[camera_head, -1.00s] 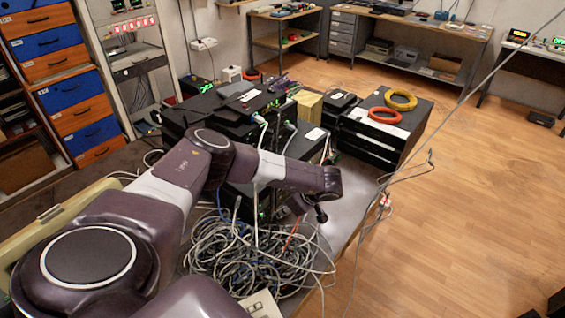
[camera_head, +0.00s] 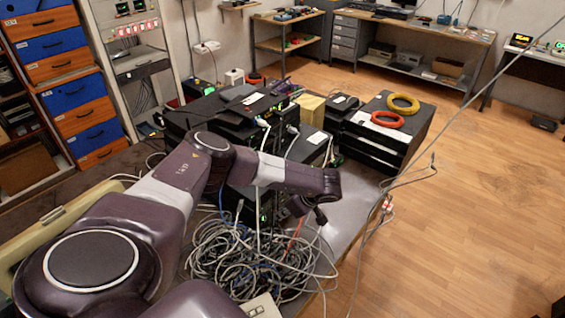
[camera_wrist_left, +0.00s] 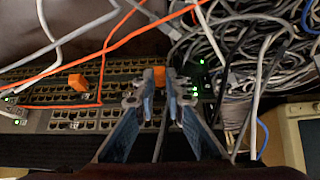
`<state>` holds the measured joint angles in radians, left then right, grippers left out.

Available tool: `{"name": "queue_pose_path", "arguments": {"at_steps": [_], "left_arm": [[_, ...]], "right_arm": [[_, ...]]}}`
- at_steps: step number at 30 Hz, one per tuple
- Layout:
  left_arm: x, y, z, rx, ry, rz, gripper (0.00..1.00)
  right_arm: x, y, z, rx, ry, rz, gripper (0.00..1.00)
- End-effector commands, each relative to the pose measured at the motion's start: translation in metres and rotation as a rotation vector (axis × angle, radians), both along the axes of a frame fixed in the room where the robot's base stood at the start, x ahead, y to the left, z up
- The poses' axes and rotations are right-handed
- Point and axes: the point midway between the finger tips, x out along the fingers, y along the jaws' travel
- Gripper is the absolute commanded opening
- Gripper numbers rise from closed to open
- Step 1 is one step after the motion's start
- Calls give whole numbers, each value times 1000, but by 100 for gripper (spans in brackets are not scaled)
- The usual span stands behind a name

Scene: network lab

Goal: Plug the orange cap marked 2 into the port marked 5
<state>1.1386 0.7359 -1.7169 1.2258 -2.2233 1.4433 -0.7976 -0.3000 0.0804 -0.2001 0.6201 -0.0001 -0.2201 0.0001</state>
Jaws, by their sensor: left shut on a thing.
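My left gripper (camera_wrist_left: 159,82) is shut on an orange cap (camera_wrist_left: 158,77), which shows between its fingertips in the left wrist view. The fingertips are over or close to the right end of the rows of ports on a dark patch panel (camera_wrist_left: 40,92). I cannot tell whether the held cap touches a port. A second orange cap (camera_wrist_left: 77,82) stands at the panel further left. No number on the caps or ports is readable, so I cannot tell which port is 5. In the head view the left hand is small and mostly dark beneath the wrist. My right gripper is not in view.
A tangle of grey cables (camera_head: 250,258) lies on the table in front of the stacked black equipment. An orange cable (camera_wrist_left: 120,42) and white cables cross near the panel. Green lights glow right of the fingers. A black stack with yellow and red rings (camera_head: 403,103) stands to the right.

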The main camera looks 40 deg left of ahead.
Motion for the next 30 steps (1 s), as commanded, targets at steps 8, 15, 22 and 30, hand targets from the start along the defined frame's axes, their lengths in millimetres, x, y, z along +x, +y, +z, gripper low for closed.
{"name": "queue_pose_path", "arguments": {"at_steps": [8,15,22,30], "left_arm": [[0,0,0,0,0,0,0],[0,3,0,0,-1,1,0],[-1,7,0,1,0,1,0],[-1,7,0,1,0,1,31]], "right_arm": [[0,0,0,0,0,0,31],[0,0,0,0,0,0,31],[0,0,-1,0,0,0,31],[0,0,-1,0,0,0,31]]}}
